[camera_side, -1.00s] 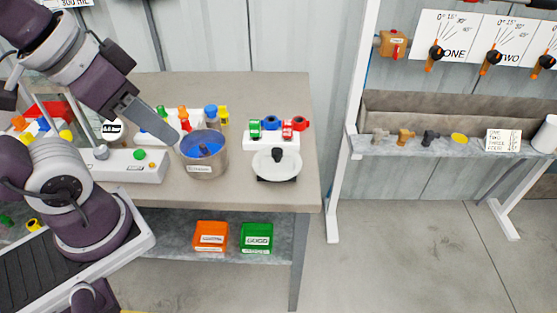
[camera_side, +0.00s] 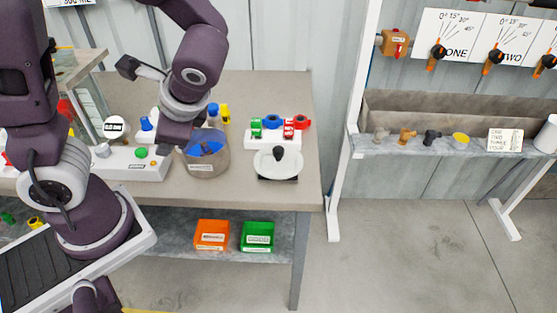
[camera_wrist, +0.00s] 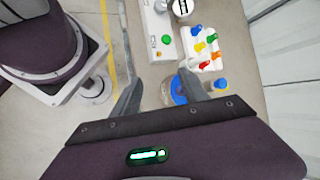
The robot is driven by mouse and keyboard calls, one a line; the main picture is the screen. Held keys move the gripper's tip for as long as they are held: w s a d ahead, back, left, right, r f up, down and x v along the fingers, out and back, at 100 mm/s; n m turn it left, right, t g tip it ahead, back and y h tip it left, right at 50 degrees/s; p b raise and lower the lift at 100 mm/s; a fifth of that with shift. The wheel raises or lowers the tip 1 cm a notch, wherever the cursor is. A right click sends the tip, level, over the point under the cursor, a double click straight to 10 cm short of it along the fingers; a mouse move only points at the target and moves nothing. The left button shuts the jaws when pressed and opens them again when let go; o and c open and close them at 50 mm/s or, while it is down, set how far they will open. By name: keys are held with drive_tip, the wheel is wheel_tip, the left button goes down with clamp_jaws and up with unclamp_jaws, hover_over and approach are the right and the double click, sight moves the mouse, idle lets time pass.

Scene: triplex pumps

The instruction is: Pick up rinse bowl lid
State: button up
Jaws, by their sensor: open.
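A white round lid with a black knob (camera_side: 278,164) rests on a dark base near the right front of the bench. It looks like the rinse bowl lid; I do not see it in the wrist view. The grey bowl with blue inside (camera_side: 204,164) stands to its left. My gripper (camera_wrist: 161,78) is open, with its two grey fingers spread and nothing between them in their grip. The bowl shows partly behind the right finger in the wrist view (camera_wrist: 179,90). In the side view my gripper's body is just left of the bowl, and its fingertips are hard to make out.
A white block with green, blue and red parts (camera_side: 272,138) stands behind the lid. A white device with a green button (camera_side: 130,166) is left of the bowl. Orange (camera_side: 211,235) and green (camera_side: 257,236) bins sit on the lower shelf.

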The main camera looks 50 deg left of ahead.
drive_tip(key=w+f+m+t+y, duration=0.3)
drive_tip(key=w+m+y, duration=0.2)
drive_tip(key=w+m, duration=0.2)
drive_tip(key=m+t+h, duration=0.4)
drive_tip(key=m+t, duration=0.9)
drive_tip(key=m, duration=0.2)
approach(277, 156)
drive_tip(key=x, duration=0.4)
drive_tip(key=shift+a, duration=0.2)
drive_tip(key=shift+w+f+m+t, duration=0.15)
drive_tip(key=shift+w+m+t, duration=0.15)
drive_tip(key=shift+m, duration=0.1)
drive_tip(key=x, duration=0.6)
drive_tip(key=shift+w+a, duration=0.2)
drive_tip(key=shift+w, duration=0.05)
clamp_jaws()
